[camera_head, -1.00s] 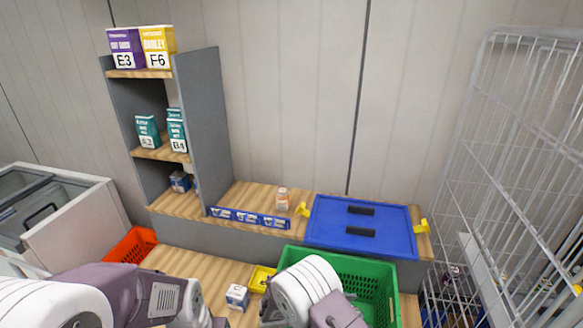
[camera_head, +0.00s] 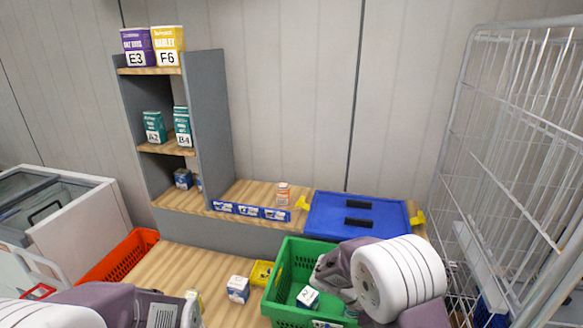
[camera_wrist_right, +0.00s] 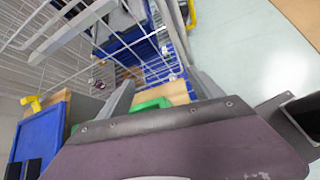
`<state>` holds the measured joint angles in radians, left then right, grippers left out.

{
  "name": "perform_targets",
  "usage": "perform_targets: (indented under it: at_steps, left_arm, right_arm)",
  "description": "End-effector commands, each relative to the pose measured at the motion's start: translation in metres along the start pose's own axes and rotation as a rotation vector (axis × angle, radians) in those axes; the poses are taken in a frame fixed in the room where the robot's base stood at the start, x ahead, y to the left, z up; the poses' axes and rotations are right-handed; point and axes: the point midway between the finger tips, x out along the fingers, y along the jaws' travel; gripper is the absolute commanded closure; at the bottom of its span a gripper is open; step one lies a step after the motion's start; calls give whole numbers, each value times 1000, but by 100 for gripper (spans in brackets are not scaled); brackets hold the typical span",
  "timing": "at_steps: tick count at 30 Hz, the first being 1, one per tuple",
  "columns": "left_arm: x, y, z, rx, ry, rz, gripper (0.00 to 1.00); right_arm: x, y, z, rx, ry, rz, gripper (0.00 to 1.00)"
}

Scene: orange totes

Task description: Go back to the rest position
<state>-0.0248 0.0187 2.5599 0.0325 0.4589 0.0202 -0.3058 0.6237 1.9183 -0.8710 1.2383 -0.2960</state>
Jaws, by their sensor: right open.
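My right arm (camera_head: 390,280) reaches in over the right side of the green tote (camera_head: 283,270); its gripper fingers are hidden in the head view.
A small white-and-blue box (camera_head: 308,297) lies inside the green tote, and another box (camera_head: 237,289) stands on the wooden top. A blue lidded box (camera_head: 335,226), a grey shelf (camera_head: 213,120), an orange-red tote (camera_head: 120,258) and a wire cage (camera_head: 520,130) stand around.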

Motion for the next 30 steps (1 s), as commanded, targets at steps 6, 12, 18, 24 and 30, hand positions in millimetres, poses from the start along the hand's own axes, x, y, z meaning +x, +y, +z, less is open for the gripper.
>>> perform_targets:
  at_steps: [6, 12, 18, 24, 30]
  left_arm:
    - [41, -1, 4, 0, -1, 0, 64]
    - [46, -1, 5, 0, 0, 0, 64]
    - [45, -1, 5, 0, 0, 0, 64]
    - [45, -1, 5, 0, 0, 0, 64]
    - [45, -1, 5, 0, 0, 0, 64]
  right_arm:
    - [26, -87, -1, 435, 320, -323, 25]
    - [-6, -144, -45, 925, 619, -618, 25]
    - [-19, -135, -70, 1150, 711, -710, 25]
    - [-19, -134, -71, 1159, 712, -710, 25]
    - [-19, -134, -71, 1156, 711, -709, 25]
